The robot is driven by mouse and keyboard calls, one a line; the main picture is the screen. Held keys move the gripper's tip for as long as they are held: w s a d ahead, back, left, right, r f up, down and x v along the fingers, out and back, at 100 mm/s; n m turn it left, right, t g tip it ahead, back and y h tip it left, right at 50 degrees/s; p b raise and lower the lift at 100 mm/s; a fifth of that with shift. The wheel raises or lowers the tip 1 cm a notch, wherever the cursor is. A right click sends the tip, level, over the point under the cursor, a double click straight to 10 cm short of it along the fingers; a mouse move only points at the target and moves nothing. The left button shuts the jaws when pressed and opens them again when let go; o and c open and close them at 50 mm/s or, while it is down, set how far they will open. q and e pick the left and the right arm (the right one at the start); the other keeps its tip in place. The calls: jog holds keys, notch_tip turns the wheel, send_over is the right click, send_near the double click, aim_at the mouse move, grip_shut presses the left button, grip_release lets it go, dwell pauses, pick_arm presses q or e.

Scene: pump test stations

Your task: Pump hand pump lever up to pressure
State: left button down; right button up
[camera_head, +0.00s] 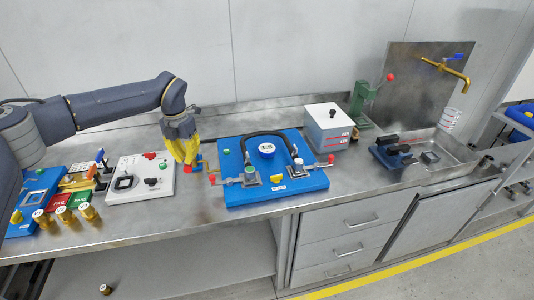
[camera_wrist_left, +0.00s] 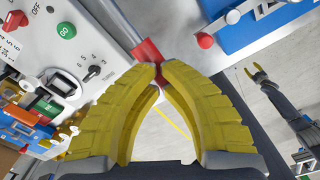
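A lever with a grey rod and a red grip (camera_wrist_left: 147,52) shows in the left wrist view. The red grip (camera_head: 188,169) also shows in the head view, between the white panel and the blue plate. My left gripper (camera_head: 190,161) comes down on it from above. In the left wrist view the yellow fingertips (camera_wrist_left: 161,72) come together at the grip, with red showing between them, so they look shut on it. The lever's base is hidden. My right gripper (camera_wrist_left: 257,74) is small at the right of the left wrist view, its fingers apart and empty.
A blue plate (camera_head: 306,185) with a round gauge (camera_head: 267,148) and black hose stands right of the gripper. A white panel (camera_head: 128,161) with buttons is left. A grey box (camera_head: 329,128), green press (camera_head: 362,104) and sink (camera_head: 447,151) stand farther right.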

pick_arm(q)
jog(key=shift+r, duration=4.05)
jog(key=shift+r, duration=0.1)
notch_tip(320, 180, up, 5)
jog(key=shift+f, duration=0.1)
